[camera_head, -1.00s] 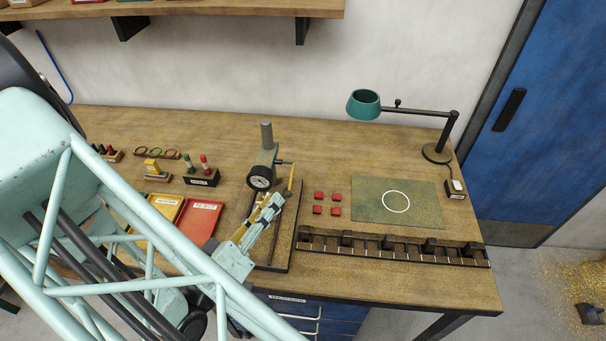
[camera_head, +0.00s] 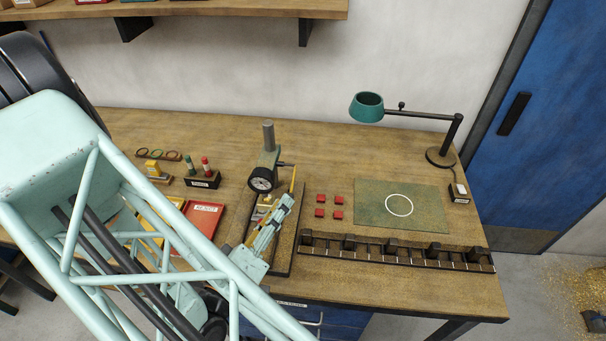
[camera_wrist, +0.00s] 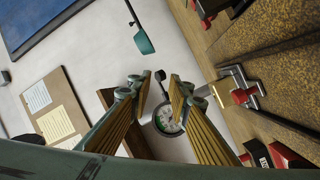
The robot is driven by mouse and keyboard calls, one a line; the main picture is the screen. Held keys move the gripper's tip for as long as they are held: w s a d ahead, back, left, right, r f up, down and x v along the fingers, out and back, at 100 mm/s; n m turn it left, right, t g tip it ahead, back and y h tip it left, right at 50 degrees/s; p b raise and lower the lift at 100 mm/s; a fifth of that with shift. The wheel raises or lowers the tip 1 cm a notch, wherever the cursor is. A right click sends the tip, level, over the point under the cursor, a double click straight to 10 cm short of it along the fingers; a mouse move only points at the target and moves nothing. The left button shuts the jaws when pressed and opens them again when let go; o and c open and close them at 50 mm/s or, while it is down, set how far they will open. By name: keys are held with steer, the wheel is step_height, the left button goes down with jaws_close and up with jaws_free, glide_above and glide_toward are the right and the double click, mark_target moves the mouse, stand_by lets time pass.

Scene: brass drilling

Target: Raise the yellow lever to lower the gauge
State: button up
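The dial gauge (camera_head: 261,180) hangs on a stand with a grey post on the bench, its round face toward the front. The thin yellow lever (camera_head: 293,179) stands upright at the right of the stand. My gripper (camera_head: 285,202) is just below the lever's visible part; I cannot tell whether they touch. In the wrist view my gripper (camera_wrist: 160,90) is open, with a gap between its yellow-padded fingers. The gauge face (camera_wrist: 167,121) shows through that gap. I cannot make out the lever in the wrist view.
A red tray (camera_head: 203,218) lies left of the stand's base. Several red blocks (camera_head: 338,200) and a green mat (camera_head: 420,205) lie to the right. A slotted black rack (camera_head: 395,255) runs along the front, and a teal lamp (camera_head: 368,106) stands behind.

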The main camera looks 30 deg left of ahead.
steer(key=w+a+p, duration=0.1)
steer(key=w, duration=1.2)
stand_by(0.5)
steer(key=shift+w, duration=0.15)
steer(key=shift+c, duration=0.6)
jaws_close()
